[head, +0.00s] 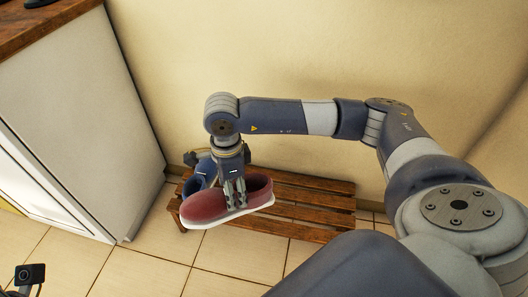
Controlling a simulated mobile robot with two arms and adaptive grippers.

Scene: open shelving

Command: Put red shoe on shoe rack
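The red shoe (205,205), with a white sole, is near the middle of the head view, toe pointing left. My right gripper (236,196) reaches down from above, its fingers closed on the shoe's upper at the opening. The shoe is held over the front left part of the shoe rack (310,205), a low brown wooden slatted bench. Whether its sole touches the slats cannot be seen. A small part of what looks like my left wrist (30,275) shows at the bottom left corner; its fingers are out of sight.
A blue shoe (198,180) stands at the rack's left end, partly hidden behind the red shoe and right gripper. The rack's right half is bare. A white cabinet (70,120) with a wooden top stands left. A beige wall is behind; tiled floor lies in front.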

